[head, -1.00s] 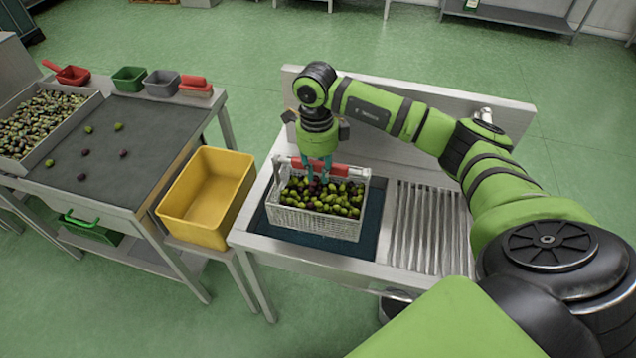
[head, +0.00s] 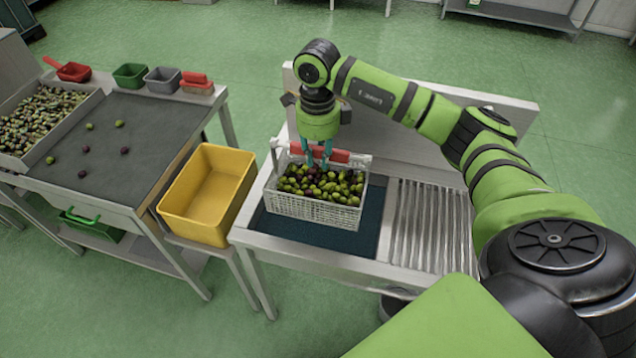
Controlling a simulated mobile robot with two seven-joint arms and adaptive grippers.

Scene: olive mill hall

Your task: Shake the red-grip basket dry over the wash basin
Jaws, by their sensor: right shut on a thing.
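The red-grip basket (head: 312,208) is white, made of mesh, and filled with green and dark olives. It hangs roughly level over the dark wash basin (head: 350,240) in the steel sink unit. My right gripper (head: 318,158) comes down from above and is shut on the basket's red grip (head: 338,156), partly hiding it. Whether drops fall from the basket is too small to tell. My left gripper is not in view.
A ribbed steel drainboard (head: 428,225) lies empty right of the basin. A yellow bin (head: 208,195), also empty, stands close on the left. Beyond it is a grey sorting table (head: 130,150) with a few loose olives. A steel splashback (head: 390,155) rises behind the basin.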

